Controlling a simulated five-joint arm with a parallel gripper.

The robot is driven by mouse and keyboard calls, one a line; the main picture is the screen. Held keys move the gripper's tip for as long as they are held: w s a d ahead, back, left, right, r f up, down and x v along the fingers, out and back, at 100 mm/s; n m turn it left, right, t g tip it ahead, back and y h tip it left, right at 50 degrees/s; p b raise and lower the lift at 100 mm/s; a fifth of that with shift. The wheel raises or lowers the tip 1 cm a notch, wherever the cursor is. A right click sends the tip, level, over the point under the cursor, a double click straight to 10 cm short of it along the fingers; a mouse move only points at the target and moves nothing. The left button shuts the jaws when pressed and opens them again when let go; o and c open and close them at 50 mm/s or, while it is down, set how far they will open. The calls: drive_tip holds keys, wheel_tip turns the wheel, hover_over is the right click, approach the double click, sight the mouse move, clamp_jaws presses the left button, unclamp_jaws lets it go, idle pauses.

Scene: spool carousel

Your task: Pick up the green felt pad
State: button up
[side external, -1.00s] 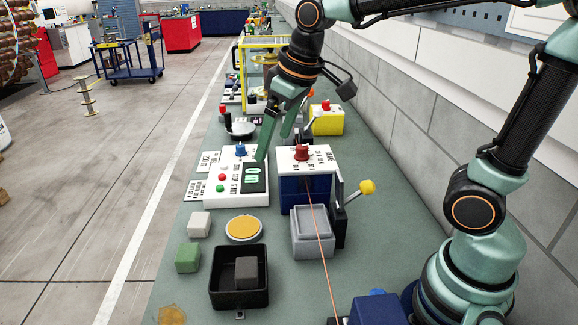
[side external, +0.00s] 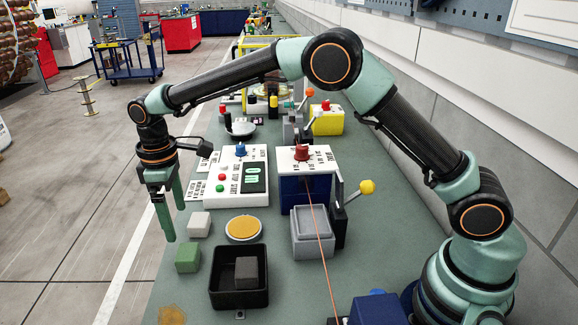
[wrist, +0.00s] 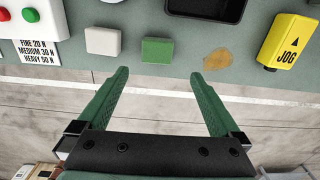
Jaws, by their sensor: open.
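The green felt pad (side external: 187,258) is a small green block on the bench near its left edge in the side view. In the wrist view the pad (wrist: 157,50) lies just beyond my fingertips, between their lines and a little left of centre. My gripper (side external: 172,222) is open and empty, pointing down above the bench's left edge, up and to the left of the pad. In the wrist view both green fingers of my gripper (wrist: 162,75) are spread wide with nothing between them.
A white block (side external: 199,224) sits close behind the pad. A black tray (side external: 240,302) holding a grey block (side external: 246,272) stands to the right, with a yellow disc (side external: 244,229) behind it. The wrist view also shows a yellow JOG box (wrist: 290,42) and a tan stain (wrist: 218,60).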

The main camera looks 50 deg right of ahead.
hover_over(187, 252)
drive_tip(key=f, duration=0.6)
drive_tip(key=shift+s+a+f, duration=0.15)
drive_tip(key=shift+a+f, duration=0.1)
drive_tip(key=shift+f, duration=0.1)
drive_tip(key=shift+w+d+f, duration=0.1)
drive_tip(key=shift+f, duration=1.25)
drive_tip(key=shift+w+d+f, duration=0.1)
drive_tip(key=shift+f, duration=1.2)
drive_tip(key=shift+c, duration=0.3)
drive_tip(key=c, duration=1.2)
drive_tip(key=shift+r, duration=0.1)
wheel_tip(187, 252, up, 20)
